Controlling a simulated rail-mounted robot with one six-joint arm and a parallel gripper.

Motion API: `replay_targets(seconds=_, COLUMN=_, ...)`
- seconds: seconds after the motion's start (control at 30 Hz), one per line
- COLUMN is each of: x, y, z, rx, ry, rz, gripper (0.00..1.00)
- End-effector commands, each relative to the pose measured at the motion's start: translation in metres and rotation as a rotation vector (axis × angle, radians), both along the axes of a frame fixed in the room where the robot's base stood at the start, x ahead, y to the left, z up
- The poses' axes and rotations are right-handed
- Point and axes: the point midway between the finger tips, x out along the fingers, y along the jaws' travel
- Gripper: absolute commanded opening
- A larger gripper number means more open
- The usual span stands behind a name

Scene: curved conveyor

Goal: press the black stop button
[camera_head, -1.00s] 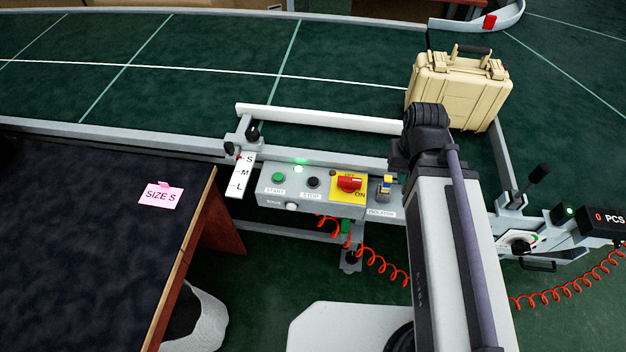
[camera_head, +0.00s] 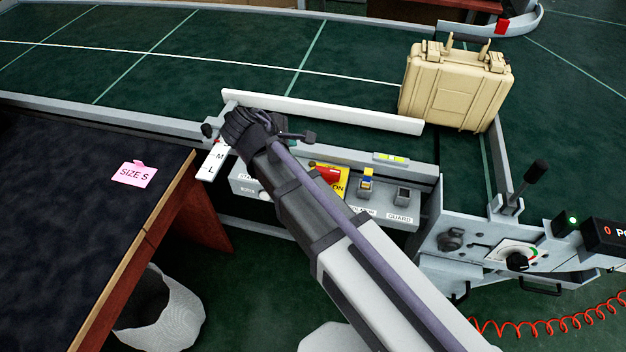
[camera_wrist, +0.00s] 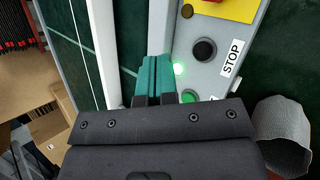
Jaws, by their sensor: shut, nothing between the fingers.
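The black stop button (camera_wrist: 204,50) shows in the wrist view as a round dark button beside its STOP label (camera_wrist: 231,58). My gripper (camera_wrist: 153,60) has its teal fingers shut and empty, pointing over the panel's edge to the left of the button, apart from it in the picture. The green start button (camera_wrist: 189,97) lies just right of the fingers, partly hidden by my gripper. A lit green lamp (camera_wrist: 179,69) is beside the fingertips. In the head view my arm covers the stop button, and the fingers cannot be made out.
The grey control panel (camera_head: 240,187) also carries a red switch (camera_head: 327,174) on a yellow plate. A white guide bar (camera_head: 340,112) runs behind it. A beige case (camera_head: 455,88) stands on the green conveyor (camera_head: 220,55). A dark table (camera_head: 60,220) is at left.

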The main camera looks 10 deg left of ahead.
Motion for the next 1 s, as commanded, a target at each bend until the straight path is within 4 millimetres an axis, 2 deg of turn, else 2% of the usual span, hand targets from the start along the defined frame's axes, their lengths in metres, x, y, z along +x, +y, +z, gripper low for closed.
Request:
replay_targets(seconds=0.03, x=0.006, y=0.000, z=0.006, rx=-0.054, ry=-0.007, rz=0.051, gripper=0.00)
replay_targets(seconds=0.17, x=0.008, y=-0.002, z=0.009, rx=-0.128, ry=0.007, rz=0.137, gripper=0.00)
replay_targets(seconds=0.57, x=0.008, y=-0.003, z=0.004, rx=-0.134, ry=0.014, rz=0.143, gripper=0.00)
replay_targets(seconds=0.77, x=0.008, y=-0.003, z=-0.016, rx=-0.133, ry=0.015, rz=0.142, gripper=0.00)
replay_targets(seconds=1.0, x=0.008, y=-0.003, z=-0.054, rx=-0.133, ry=0.015, rz=0.142, gripper=0.00)
